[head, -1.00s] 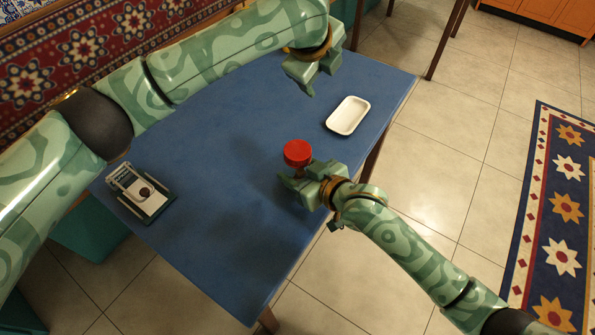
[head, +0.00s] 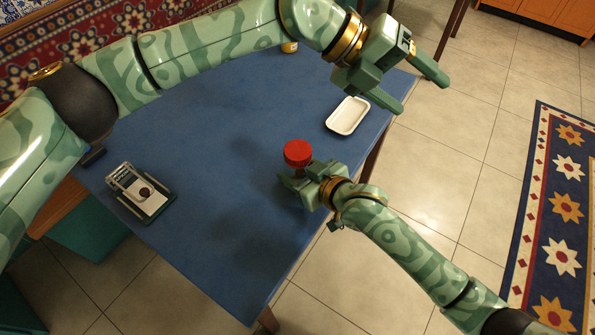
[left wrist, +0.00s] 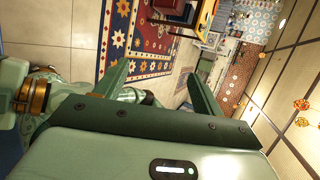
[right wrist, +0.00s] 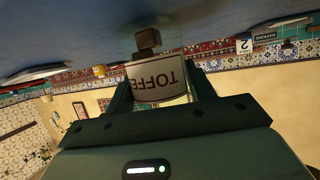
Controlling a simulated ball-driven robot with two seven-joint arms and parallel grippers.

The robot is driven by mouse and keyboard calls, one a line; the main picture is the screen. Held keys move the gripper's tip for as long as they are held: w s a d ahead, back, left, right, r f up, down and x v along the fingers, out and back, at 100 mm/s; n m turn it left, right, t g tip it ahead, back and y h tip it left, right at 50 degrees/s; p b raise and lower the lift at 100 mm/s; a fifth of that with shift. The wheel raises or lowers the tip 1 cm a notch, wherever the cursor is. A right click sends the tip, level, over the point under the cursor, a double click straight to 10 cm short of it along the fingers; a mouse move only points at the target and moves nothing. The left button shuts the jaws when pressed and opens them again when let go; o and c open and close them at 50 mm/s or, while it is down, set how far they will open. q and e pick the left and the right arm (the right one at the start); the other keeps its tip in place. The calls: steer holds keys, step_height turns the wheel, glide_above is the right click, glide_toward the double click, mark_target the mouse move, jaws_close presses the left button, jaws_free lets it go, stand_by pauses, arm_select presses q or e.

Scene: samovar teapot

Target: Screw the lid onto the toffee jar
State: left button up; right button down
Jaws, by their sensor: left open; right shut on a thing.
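The toffee jar (right wrist: 157,82), with its label upside down in the right wrist view, is between the fingers of my right gripper (head: 300,182). A brown block (right wrist: 148,39) shows beyond the label. The red lid (head: 297,152) sits at the top of the jar in the head view; whether it is tight I cannot tell. The jar body is mostly hidden there by lid and gripper. My left gripper (head: 422,94) is open and empty, beyond the white tray's right side and well away from the jar. The left wrist view shows nothing between its fingers (left wrist: 160,80).
The white tray (head: 348,116) lies near the right edge of the blue table (head: 225,215). A white card-like holder (head: 143,190) with a dark round piece is at the left. A small yellow-topped item (head: 290,47) is at the back. The table's middle is clear.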

arm_select(q)
steer(key=a+f+n+y, duration=0.1)
steer(key=a+f+y, duration=0.4)
steer(key=a+f, duration=0.1)
steer(key=n+t+y, duration=0.2)
steer(key=n+y, duration=0.3)
steer(key=y, duration=0.1)
glide_above(297, 149)
steer(key=d, duration=0.1)
step_height(297, 149, down, 3)
steer(key=shift+s+d+f, duration=0.1)
steer(key=shift+s+f, duration=0.05)
steer(key=shift+f, duration=0.05)
steer(key=shift+a+n+y, duration=0.4)
steer(key=shift+a, duration=0.15)
steer(key=shift+f, duration=0.15)
steer(key=shift+f, duration=3.9)
